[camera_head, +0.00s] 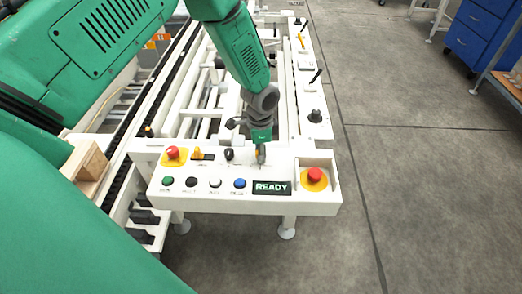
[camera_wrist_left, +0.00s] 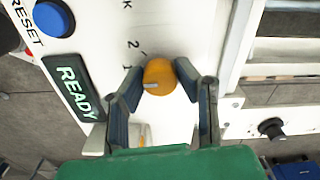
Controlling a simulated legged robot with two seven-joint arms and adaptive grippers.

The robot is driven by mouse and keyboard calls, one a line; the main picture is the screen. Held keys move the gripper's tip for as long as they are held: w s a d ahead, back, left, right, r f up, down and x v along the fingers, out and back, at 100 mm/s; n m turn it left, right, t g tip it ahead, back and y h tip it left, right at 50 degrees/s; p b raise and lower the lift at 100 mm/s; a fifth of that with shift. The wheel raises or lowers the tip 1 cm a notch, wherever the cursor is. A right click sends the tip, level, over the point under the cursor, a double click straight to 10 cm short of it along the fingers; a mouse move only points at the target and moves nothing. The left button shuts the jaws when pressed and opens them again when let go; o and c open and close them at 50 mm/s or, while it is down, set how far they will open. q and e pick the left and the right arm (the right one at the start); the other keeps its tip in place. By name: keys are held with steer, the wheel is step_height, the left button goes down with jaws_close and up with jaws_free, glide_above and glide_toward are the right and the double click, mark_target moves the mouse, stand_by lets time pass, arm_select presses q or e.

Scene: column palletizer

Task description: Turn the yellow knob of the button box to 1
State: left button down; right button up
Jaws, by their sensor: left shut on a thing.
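The white button box (camera_head: 214,203) stands at the front end of the conveyor frame. The yellow knob (camera_wrist_left: 160,77) shows in the left wrist view, with the printed digits 1 and 2 beside it. A small light mark sits on the knob's lower left edge; I cannot tell for certain which digit it points to. My left gripper (camera_wrist_left: 158,78) is shut on the knob, one finger on each side. In the head view my left gripper (camera_head: 261,154) reaches down to the box top and hides the knob. My right gripper is not in view.
The box carries a READY display (camera_head: 271,188), a red emergency button (camera_head: 315,176) at right, another red button (camera_head: 173,152) at left, a black knob (camera_head: 229,155) and a blue button (camera_head: 240,183). Blue cabinets (camera_head: 478,32) stand far right. The floor at right is clear.

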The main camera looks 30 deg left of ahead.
arm_select(q)
steer(key=shift+w+a+r+m, duration=0.1)
steer(key=shift+w+r+m, duration=0.15)
steer(key=shift+w+m, duration=0.1)
steer(key=c, duration=1.2)
jaws_free()
steer(key=shift+s, duration=0.15)
steer(key=shift+f, duration=0.1)
step_height(320, 180, up, 12)
